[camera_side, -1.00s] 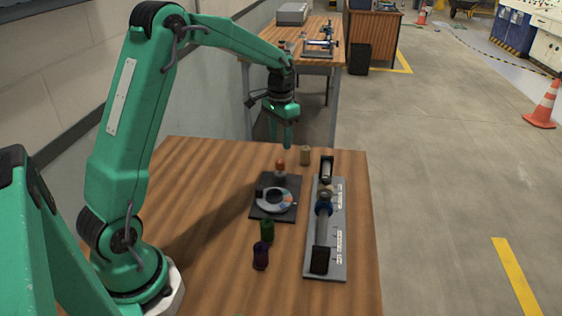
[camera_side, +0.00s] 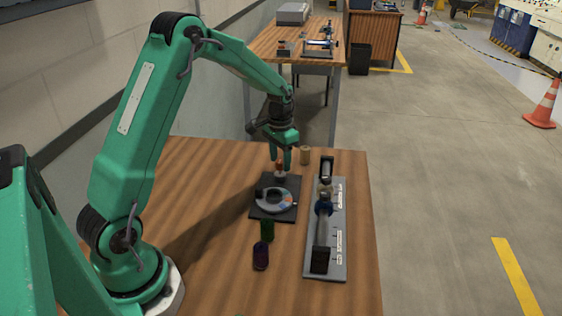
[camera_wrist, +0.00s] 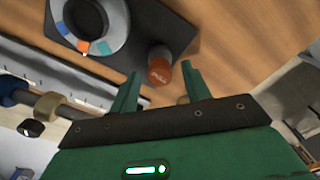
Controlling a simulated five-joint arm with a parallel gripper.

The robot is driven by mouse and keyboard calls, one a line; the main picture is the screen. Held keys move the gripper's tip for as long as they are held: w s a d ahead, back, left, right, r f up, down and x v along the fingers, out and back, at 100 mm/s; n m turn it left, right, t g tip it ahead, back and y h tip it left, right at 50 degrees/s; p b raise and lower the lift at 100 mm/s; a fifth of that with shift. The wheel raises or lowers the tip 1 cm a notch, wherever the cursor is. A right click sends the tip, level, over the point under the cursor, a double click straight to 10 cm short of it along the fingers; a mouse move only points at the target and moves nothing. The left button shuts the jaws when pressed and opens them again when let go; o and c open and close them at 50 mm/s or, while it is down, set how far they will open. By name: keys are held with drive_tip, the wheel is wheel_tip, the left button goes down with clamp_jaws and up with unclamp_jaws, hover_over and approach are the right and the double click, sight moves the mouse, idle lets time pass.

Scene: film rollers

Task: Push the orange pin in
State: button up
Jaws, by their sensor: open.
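The orange pin (camera_side: 279,165) stands upright at the far edge of a dark square plate (camera_side: 259,210) that carries a grey ring dial (camera_side: 272,208). My gripper (camera_side: 280,155) is open and points down right over the pin. In the wrist view one finger of my gripper (camera_wrist: 161,76) shows on each side of the orange top. I cannot tell whether the fingers touch it. In the side view the fingers partly hide the pin.
A grey plate (camera_side: 340,245) with a roller shaft (camera_side: 322,229) lies right of the dial. The table's left part is clear.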

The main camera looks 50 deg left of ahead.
sight(280, 161)
clamp_jaws()
drive_tip(key=shift+f, duration=0.85)
unclamp_jaws()
drive_tip(key=shift+r, duration=0.15)
wheel_tip(280, 161, up, 7)
drive_tip(key=shift+r, duration=0.3)
